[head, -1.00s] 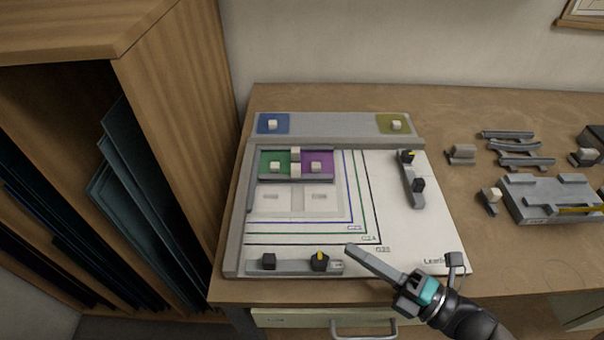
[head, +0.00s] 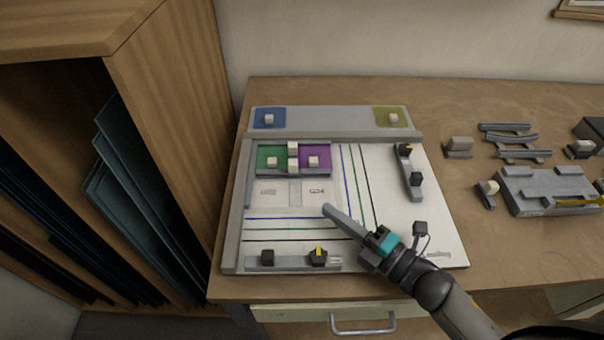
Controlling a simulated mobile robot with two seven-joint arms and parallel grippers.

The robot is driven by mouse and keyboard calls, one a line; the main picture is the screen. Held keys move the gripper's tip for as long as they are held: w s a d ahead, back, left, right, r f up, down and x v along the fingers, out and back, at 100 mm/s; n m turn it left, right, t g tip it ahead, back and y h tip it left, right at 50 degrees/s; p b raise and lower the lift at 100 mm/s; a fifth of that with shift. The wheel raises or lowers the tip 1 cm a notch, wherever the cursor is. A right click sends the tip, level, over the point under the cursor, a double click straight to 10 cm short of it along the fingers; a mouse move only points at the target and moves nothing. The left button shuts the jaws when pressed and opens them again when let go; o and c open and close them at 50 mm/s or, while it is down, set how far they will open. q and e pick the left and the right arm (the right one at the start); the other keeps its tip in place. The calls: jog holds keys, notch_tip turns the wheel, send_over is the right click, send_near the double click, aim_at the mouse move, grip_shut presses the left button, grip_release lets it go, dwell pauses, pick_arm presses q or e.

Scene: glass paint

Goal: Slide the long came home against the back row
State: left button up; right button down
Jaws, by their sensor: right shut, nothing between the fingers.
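A green pane (head: 267,162) and a purple pane (head: 320,160), each with a pale knob, lie side by side in the back left of the white board (head: 430,215). A short upright grey strip with pale blocks (head: 293,157) stands between them. A long thin grey strip, apparently the long came (head: 300,175), runs along their front edge; any gap is too small to tell. My right gripper (head: 327,209) comes from the lower right, its long fingers shut and empty. Its tips are in front and to the right of the strip, apparently apart from it. My left gripper is not in view.
A grey bar with dark knobs (head: 290,261) lies along the board's front, another (head: 410,172) on its right. Blue (head: 258,118) and olive (head: 384,116) squares sit on the back ledge. Loose strips (head: 517,140) and a grey fixture (head: 535,195) lie right. A wooden rack (head: 165,120) stands left.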

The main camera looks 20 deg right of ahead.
aim_at(295, 166)
jog(key=x, duration=0.9)
jog(key=shift+w+d, duration=0.2)
jog(key=shift+w, duration=0.3)
jog(key=shift+w+d, duration=0.25)
jog(key=shift+w, duration=0.2)
jog(key=shift+w+d+f, duration=0.1)
jog(key=shift+w+d, duration=0.1)
jog(key=shift+w, duration=0.55)
jog(key=shift+w, duration=0.1)
jog(key=shift+w+d, duration=0.25)
jog(key=shift+w, duration=0.45)
jog(key=shift+s, duration=0.15)
